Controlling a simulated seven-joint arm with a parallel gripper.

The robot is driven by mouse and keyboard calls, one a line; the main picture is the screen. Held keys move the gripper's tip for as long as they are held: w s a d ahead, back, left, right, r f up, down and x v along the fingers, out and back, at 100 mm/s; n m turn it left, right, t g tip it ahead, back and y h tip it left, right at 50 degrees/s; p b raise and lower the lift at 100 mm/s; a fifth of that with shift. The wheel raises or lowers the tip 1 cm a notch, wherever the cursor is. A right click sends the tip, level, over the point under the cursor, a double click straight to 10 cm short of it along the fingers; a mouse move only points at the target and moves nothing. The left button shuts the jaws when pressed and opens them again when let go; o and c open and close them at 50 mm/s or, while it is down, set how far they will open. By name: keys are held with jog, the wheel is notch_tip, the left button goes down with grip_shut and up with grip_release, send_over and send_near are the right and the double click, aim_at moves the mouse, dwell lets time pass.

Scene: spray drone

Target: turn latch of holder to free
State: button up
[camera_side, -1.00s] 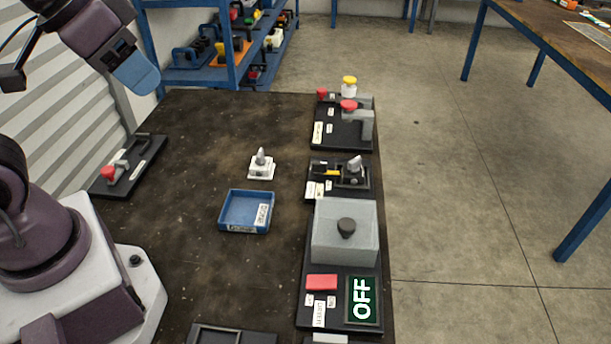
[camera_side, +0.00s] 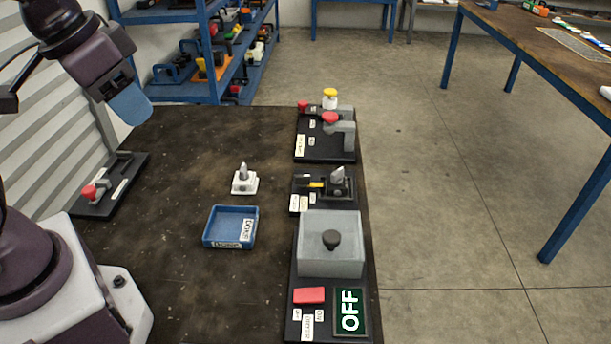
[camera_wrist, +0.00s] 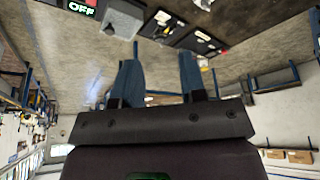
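A small black holder (camera_side: 322,190) stands on the right side of the dark table in the side view. It carries a grey pointed part (camera_side: 338,178) and a short yellow bar (camera_side: 315,184), which may be its latch; the detail is too small to tell. The holder also appears near the top of the wrist view (camera_wrist: 158,27). My gripper (camera_side: 130,104) is raised at the upper left of the side view, far from the holder. The wrist view shows its two blue fingers (camera_wrist: 160,78) apart with nothing between them.
A blue tray (camera_side: 230,227) and a white-based nozzle (camera_side: 243,181) stand mid-table. A grey box with a black knob (camera_side: 331,242) and an OFF sign (camera_side: 350,311) are nearer. A red-and-yellow-knobbed fixture (camera_side: 328,140) stands behind the holder. A red-handled fixture (camera_side: 110,185) lies left.

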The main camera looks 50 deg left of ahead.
jog(key=w+f+m+g, duration=0.1)
jog(key=w+f+g, duration=0.3)
jog(key=w, duration=0.9)
jog(key=m, duration=0.8)
send_near(303, 175)
notch_tip(303, 175, down, 10)
jog(key=shift+r, duration=0.15)
grip_shut()
